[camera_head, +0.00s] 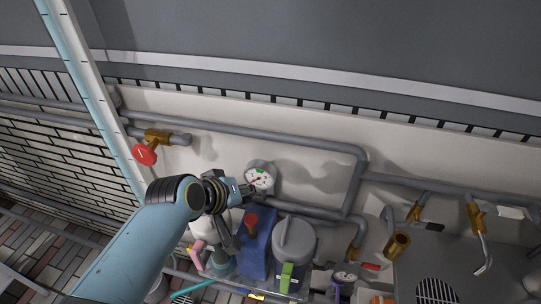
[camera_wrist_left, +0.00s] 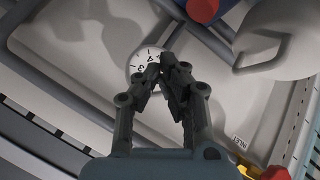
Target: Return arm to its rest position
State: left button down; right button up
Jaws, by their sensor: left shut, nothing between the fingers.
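My left arm (camera_head: 145,235) is light blue and reaches in from the lower left in the head view. My left gripper (camera_head: 247,189) is dark, with its tips close to a round white pressure gauge (camera_head: 261,174) on the wall pipes. In the left wrist view my left gripper (camera_wrist_left: 162,68) has its two fingers brought together at the tips, with nothing between them. The gauge dial (camera_wrist_left: 143,58) shows just behind the tips, partly covered by them. I cannot tell whether they touch it. My right gripper is not in view.
Below the gripper stand a blue container (camera_head: 256,245), a grey can (camera_head: 294,243) and a pink-handled bottle (camera_head: 197,254). A red valve handle (camera_head: 145,155) and grey pipes (camera_head: 250,134) run along the wall. A light blue post (camera_head: 95,95) rises at the left.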

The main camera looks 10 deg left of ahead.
pick_arm(q)
jog(key=s+a+r+m+g+y, duration=0.15)
jog(key=s+a+r, duration=0.25)
jog(key=s, duration=0.4)
jog(key=s+a+r+m+g+y, duration=0.1)
jog(key=s+a+r+m+g, duration=0.25)
jog(key=s, duration=0.55)
jog(key=s+a+r+m+y, duration=0.1)
jog(key=s+a+r+y, duration=0.1)
jog(key=s+a+r, duration=0.45)
jog(key=s+a+f+g+b, duration=0.15)
jog(key=f+b, duration=0.55)
jog(key=f, duration=1.4)
jog(key=s+f+b, duration=0.3)
jog(key=f+b, duration=0.3)
jog(key=f, duration=1.5)
jog(key=s+f+b, duration=0.4)
jog(key=s+f, duration=0.4)
jog(key=f, duration=0.3)
jog(key=s+f+g+b, duration=0.1)
jog(key=s+f+b, duration=0.4)
jog(key=s+f, duration=0.4)
notch_tip(320, 180, down, 3)
jog(key=shift+s+a+f+n, duration=0.2)
jog(key=shift+a+n, duration=0.05)
jog(key=shift+n, duration=0.05)
jog(key=shift+h, duration=0.25)
